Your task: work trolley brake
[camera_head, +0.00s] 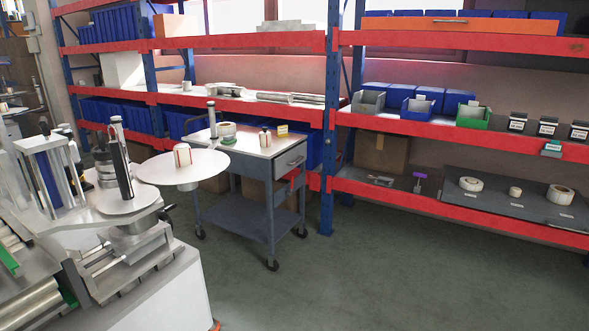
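The grey work trolley (238,213) stands on the floor in the middle of the head view, in front of the shelving. It has a pale top, a drawer with a handle (291,163) on its right side and an open lower shelf. Its dark front caster (272,265) and a left caster (200,234) touch the floor. A right caster (302,232) also shows. The brake is too small to make out, and I cannot tell whether it is on. Neither of my grippers is in view.
A labelling machine with a round white plate (182,172) stands at left, the plate overlapping the trolley's left side in the picture. A small bottle (265,139) and a roll (227,131) sit on the trolley. Red-beamed racks (480,138) stand behind. Floor at front right is clear.

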